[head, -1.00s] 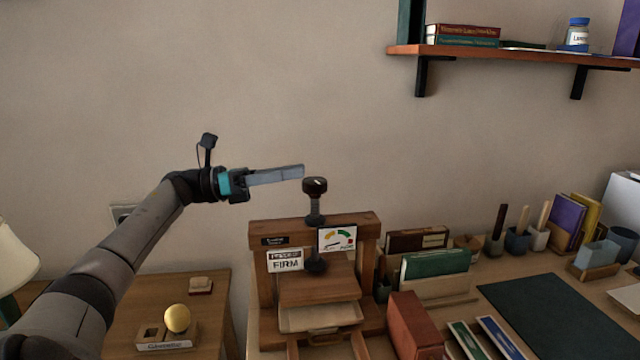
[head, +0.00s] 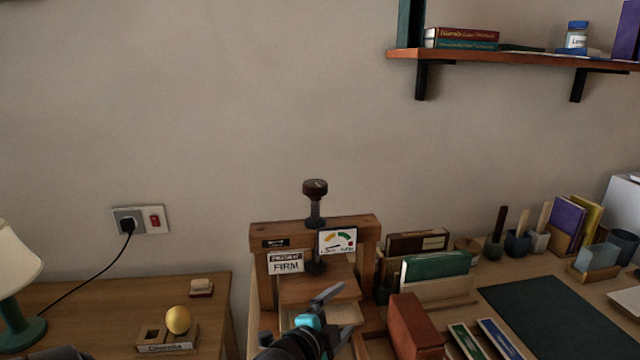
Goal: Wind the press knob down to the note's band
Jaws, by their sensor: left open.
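The wooden book press (head: 365,222) stands on the desk with its dark knob (head: 315,187) on top of a vertical screw. A note reading FIRM (head: 286,262) is fixed to the press's front left. A dial (head: 337,241) with coloured bands and a needle sits at its front right; the needle's exact reading is too small to tell. My left gripper (head: 332,308) is low in front of the press, well below the knob, open and apart from it. It covers part of the press's lower front.
A red-brown box (head: 414,326) and a green book in a holder (head: 436,265) stand right of the press. A side table at left holds a yellow ball (head: 178,319) and a lamp (head: 16,275). A dark mat (head: 560,315) lies clear at right.

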